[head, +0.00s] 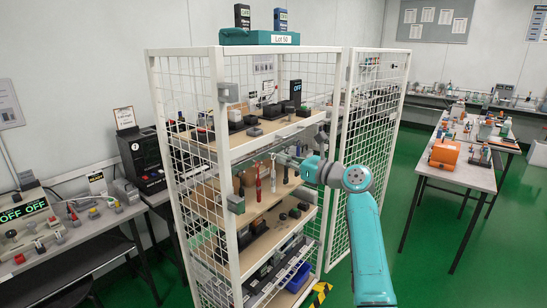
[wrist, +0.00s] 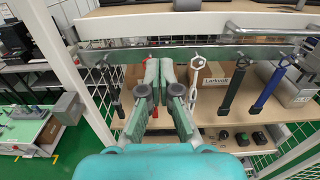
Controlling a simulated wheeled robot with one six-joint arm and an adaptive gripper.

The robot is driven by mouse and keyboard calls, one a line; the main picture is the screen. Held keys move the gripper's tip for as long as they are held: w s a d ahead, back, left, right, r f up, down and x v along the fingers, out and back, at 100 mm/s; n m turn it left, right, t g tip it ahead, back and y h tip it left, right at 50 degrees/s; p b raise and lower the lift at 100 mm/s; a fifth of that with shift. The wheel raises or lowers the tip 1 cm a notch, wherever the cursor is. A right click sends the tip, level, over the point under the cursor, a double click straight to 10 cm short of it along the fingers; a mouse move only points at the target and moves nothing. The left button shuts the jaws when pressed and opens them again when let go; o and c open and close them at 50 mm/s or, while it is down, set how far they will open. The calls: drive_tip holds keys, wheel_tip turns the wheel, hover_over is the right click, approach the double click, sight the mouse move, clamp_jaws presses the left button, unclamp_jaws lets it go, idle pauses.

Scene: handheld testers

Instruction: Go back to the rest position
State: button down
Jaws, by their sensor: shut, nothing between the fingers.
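My gripper (head: 284,158) is at the open front of the white wire cage rack (head: 217,110), level with its middle shelf, at the end of my teal arm. In the wrist view its two grey-green fingers (wrist: 163,75) point into the rack, just below a metal rail (wrist: 150,53). They are shut and hold nothing. A white tool with a ring end (wrist: 197,75) hangs close to the right of the fingers. A black tool (wrist: 237,85) and a blue tool (wrist: 272,84) hang further right. A red-handled tool (head: 272,176) hangs near the gripper in the head view.
The mesh door (head: 372,140) stands open to the right of my arm. A teal tray marked Lot 50 (head: 240,38) is on top of the rack. A bench (head: 470,172) stands at the right and another (head: 75,235) at the left. Green floor is clear between rack and right bench.

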drive_tip(key=s+d+f+n+t+h, duration=0.1)
drive_tip(key=s+d+f+h, duration=0.25)
drive_tip(key=s+f, duration=0.6)
drive_tip(key=s+d+f+n+t+h, duration=0.15)
drive_tip(key=s+d+f, duration=0.25)
drive_tip(key=f, duration=1)
drive_tip(key=s+d+f+n+t+h, duration=0.1)
drive_tip(key=s+d+f+n+h, duration=0.15)
drive_tip(key=s+f, duration=0.7)
drive_tip(key=s+d+f+n+h, duration=0.2)
drive_tip(key=s+d+f+h, duration=0.1)
drive_tip(key=s+f, duration=0.6)
drive_tip(key=s+d+f+n+h, duration=0.15)
drive_tip(key=s+n, duration=0.25)
drive_tip(key=s, duration=0.7)
drive_tip(key=s+d+n+h, duration=0.2)
drive_tip(key=s+d+n, duration=0.1)
drive_tip(key=s, duration=0.8)
drive_tip(key=s+r+n, duration=0.5)
drive_tip(key=s+r, duration=0.1)
drive_tip(key=s, duration=0.3)
drive_tip(key=s+r+n, duration=0.6)
drive_tip(key=s+r, duration=0.1)
drive_tip(key=s, duration=0.2)
drive_tip(key=shift+d+t+h, duration=0.3)
drive_tip(key=shift+d+t, duration=0.05)
drive_tip(key=shift+d, duration=0.1)
drive_tip(key=shift+s, duration=0.1)
